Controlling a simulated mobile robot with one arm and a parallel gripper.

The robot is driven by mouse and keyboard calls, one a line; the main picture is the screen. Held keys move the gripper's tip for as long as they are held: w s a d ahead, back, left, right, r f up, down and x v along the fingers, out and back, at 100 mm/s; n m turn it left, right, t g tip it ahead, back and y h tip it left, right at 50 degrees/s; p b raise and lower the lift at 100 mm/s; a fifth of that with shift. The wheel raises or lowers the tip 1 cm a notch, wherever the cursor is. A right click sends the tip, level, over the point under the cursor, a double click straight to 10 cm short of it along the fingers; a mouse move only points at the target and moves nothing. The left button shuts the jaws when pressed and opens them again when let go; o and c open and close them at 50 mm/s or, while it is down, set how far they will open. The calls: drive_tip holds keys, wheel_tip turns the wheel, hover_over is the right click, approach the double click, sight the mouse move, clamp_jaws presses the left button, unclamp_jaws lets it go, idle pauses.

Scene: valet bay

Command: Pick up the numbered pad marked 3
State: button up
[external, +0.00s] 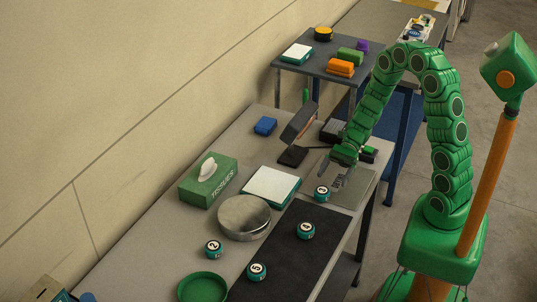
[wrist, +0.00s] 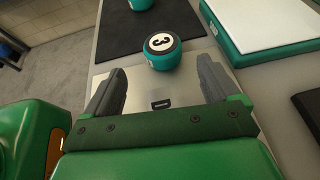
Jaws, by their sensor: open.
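The pad marked 3 (external: 322,193) is a small round teal piece with a black top and a white number disc. Similar pads marked 4 (external: 306,231), 5 (external: 257,271) and 2 (external: 213,249) are farther along the table.
A white-topped teal box (external: 271,186), a round tin (external: 243,217), a tissue box (external: 209,182) and a green dish (external: 202,288) stand to the left. A dark tilted device (external: 299,122) stands behind my gripper.

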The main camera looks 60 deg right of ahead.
sight(322, 189)
drive_tip(key=shift+r+x, duration=0.2)
drive_tip(key=shift+x, duration=3.7)
drive_tip(key=shift+w, duration=0.25)
drive_tip(key=shift+c, duration=0.5)
drive_tip(key=c, duration=1)
